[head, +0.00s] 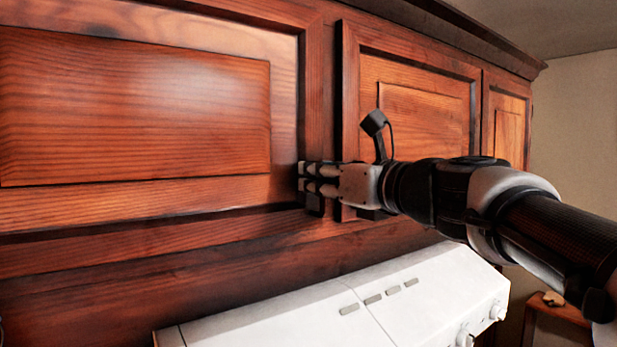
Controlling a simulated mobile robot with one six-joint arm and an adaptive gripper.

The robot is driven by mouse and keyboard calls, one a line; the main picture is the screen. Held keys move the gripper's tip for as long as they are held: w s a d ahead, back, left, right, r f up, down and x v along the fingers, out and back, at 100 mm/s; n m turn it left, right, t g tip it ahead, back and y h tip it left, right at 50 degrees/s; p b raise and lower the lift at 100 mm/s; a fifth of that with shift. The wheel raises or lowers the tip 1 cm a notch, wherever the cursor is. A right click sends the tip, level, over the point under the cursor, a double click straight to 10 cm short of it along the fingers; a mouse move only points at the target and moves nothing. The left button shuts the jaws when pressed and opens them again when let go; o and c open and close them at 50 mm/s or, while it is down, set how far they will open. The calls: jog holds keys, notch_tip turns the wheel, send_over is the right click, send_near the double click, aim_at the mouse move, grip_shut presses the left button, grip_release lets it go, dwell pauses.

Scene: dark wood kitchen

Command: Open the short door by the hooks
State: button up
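A row of dark wood wall-cabinet doors fills the head view: a wide left door (135,115), a middle door (425,115) and a narrow right door (507,130). I cannot tell which is the short door, and I see no hooks. The middle door's left edge stands slightly proud of the frame, with a dark gap beside it. My gripper (311,186) reaches in from the right, its fingertips at the upright between the left and middle doors, by the middle door's lower left corner. Contact is unclear. The fingers look close together, but whether they grip anything is hidden.
A white appliance (350,300) with knobs and slots juts out below the cabinets, under my arm. A small wooden table (552,312) stands at the lower right. Bare wall (580,130) lies beyond the right door. A cornice overhangs the doors.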

jog(key=shift+c, duration=0.5)
grip_shut()
